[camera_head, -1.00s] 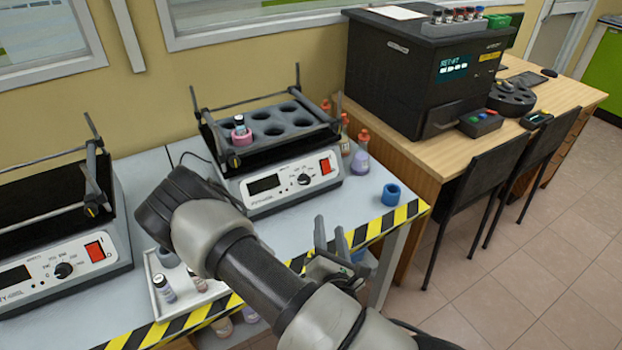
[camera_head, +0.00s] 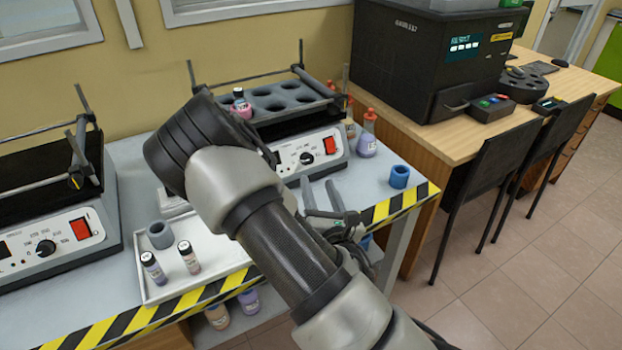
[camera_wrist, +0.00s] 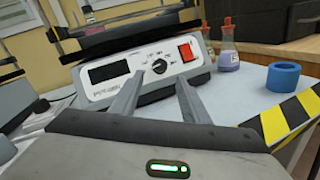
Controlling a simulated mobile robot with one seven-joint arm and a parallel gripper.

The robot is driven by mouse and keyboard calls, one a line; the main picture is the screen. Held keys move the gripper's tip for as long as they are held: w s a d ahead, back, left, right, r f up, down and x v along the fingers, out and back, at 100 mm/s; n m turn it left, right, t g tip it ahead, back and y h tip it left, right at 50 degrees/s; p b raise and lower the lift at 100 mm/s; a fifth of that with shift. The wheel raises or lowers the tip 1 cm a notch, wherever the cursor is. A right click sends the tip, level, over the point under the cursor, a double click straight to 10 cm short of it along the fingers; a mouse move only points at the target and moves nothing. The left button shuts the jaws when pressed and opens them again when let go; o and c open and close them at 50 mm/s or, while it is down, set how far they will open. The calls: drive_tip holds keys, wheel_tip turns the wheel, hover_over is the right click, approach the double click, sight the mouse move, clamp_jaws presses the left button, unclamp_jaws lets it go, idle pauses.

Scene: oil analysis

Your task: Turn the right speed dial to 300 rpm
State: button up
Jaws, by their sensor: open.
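The right shaker (camera_head: 318,147) stands on the grey table, its white front panel carrying a black speed dial (camera_head: 306,158) and a red switch. In the wrist view the dial (camera_wrist: 159,66) sits between a dark display and the red switch; its exact setting is too small to read. My gripper (camera_head: 320,188) is just in front of the panel, fingers apart and empty. In the wrist view its fingertips (camera_wrist: 160,80) point at the panel, one on each side of and below the dial. I see no contact with the dial. My arm hides the panel's left part in the head view.
A second shaker (camera_head: 55,235) is at the left. A white tray (camera_head: 215,273) with vials and a blue-grey ring lies at the front. Flasks (camera_head: 366,138) stand right of the shaker, and a blue ring (camera_head: 399,176) lies near the striped edge.

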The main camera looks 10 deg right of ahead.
sight(309, 160)
drive_tip(key=w, duration=0.9)
drive_tip(key=shift+w+b, duration=0.1)
drive_tip(key=shift+b, duration=0.25)
drive_tip(key=c, duration=1.1)
